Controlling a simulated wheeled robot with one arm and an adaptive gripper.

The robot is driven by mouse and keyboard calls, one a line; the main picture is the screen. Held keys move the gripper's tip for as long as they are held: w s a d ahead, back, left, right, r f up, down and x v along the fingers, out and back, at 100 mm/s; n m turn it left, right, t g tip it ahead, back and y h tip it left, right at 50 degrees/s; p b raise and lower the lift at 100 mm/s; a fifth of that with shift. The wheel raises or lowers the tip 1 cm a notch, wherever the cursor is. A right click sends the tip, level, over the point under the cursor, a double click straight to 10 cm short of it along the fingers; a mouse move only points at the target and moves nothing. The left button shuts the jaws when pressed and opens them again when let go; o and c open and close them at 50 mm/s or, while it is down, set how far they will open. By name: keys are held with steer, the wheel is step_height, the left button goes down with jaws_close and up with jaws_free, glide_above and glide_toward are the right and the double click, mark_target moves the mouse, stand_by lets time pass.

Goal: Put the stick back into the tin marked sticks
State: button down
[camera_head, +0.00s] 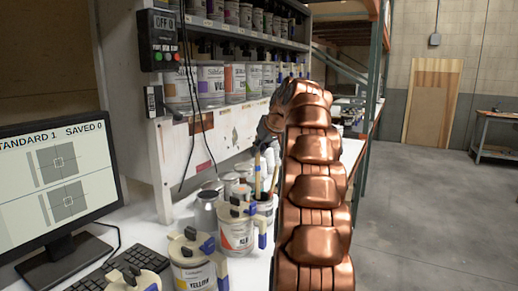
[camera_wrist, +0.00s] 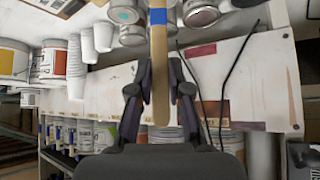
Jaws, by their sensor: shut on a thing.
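My gripper (camera_head: 268,135) is at the end of my copper-coloured arm, above the white bench among the tins. In the wrist view my gripper (camera_wrist: 160,82) is shut on a flat wooden stick (camera_wrist: 159,45) with a blue band, which runs out past the fingertips. In the head view the stick (camera_head: 257,172) hangs roughly upright below the gripper. Its lower end is over or inside an open tin (camera_head: 265,207); I cannot tell which. No label reading sticks is legible, so I cannot tell which tin is the marked one.
Lidded tins with pump handles, one marked yellow (camera_head: 194,275), stand at the front of the bench. A shelf (camera_head: 235,108) of paint tins is above at the back. Stacked white cups (camera_wrist: 104,38) show in the wrist view. A monitor (camera_head: 60,180) and keyboard (camera_head: 118,268) are at left.

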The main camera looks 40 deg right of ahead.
mark_target(258, 169)
steer(key=shift+f+b, duration=2.45)
steer(key=shift+f, duration=0.95)
steer(key=c, duration=1)
jaws_free()
steer(key=v, duration=1.2)
